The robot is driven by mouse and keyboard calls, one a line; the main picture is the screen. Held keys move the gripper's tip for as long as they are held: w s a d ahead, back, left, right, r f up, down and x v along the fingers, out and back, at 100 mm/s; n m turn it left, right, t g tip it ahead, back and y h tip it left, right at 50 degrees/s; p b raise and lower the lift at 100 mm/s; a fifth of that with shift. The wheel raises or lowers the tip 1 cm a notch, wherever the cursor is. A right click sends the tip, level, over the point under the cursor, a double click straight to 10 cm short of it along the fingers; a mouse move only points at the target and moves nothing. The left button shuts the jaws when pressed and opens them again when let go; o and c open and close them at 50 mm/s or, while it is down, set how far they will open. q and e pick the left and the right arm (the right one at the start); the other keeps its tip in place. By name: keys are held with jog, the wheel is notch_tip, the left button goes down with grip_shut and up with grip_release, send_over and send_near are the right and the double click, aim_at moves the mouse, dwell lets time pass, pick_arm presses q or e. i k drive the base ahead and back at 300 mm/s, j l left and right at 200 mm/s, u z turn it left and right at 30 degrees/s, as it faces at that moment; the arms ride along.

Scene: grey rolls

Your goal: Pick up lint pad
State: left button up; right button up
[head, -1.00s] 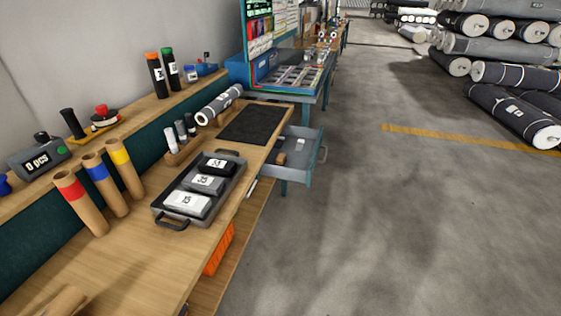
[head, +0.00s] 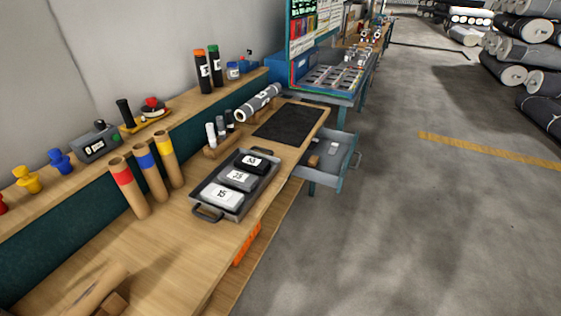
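I cannot tell which thing is the lint pad. A grey tray (head: 214,209) with dark handles stands on the wooden workbench (head: 195,250). It holds a light pad (head: 223,193), a grey pad (head: 239,177) and a black pad (head: 255,163), each with a white number label. A flat black mat (head: 290,123) lies behind the tray. A small brown block (head: 314,161) lies in an open grey drawer (head: 336,163) to the right. Neither of my grippers is in view.
Cardboard tubes with red (head: 129,190), blue (head: 152,175) and yellow (head: 171,162) bands stand left of the tray. A brown roll (head: 95,287) lies at the near left. Grey rolls (head: 541,77) are stacked at the far right. The floor (head: 400,230) on the right is clear.

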aim_at(313, 161)
jog(key=i+l+u, duration=0.2)
jog(key=l+u, duration=0.2)
jog(key=i+l+u, duration=0.1)
jog(key=l+u, duration=0.35)
jog(key=l, duration=0.15)
jog(key=l+u, duration=0.4)
jog(key=l, duration=0.15)
